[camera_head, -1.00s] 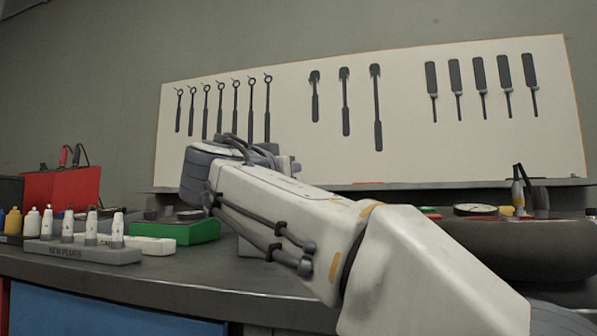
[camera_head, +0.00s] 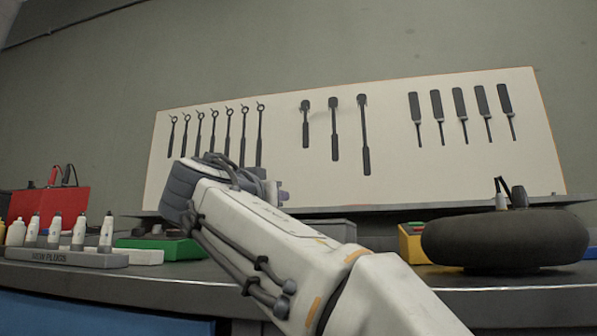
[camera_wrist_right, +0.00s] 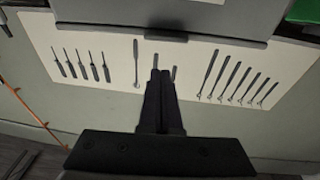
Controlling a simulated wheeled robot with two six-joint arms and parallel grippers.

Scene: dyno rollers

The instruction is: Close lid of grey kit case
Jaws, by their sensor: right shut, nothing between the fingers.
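A grey box, probably the grey kit case (camera_head: 330,229), shows partly behind my right arm on the bench in the head view. My arm hides most of it, and I cannot tell its lid's angle there. In the right wrist view a grey case-like body (camera_wrist_right: 90,22) with a dark strip along its edge fills the top, just beyond the fingertips. My right gripper (camera_wrist_right: 161,72) is shut and empty, its dark fingers together and pointing towards that edge; contact is unclear. In the head view my right wrist hides the fingers. My left gripper is not in view.
A spark plug stand (camera_head: 80,258) and a green box (camera_head: 170,247) sit on the bench at left, with a red box (camera_head: 48,205) behind. A dark tyre-like ring (camera_head: 505,238) and a yellow box (camera_head: 411,243) are at right. A tool board (camera_head: 285,150) hangs behind.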

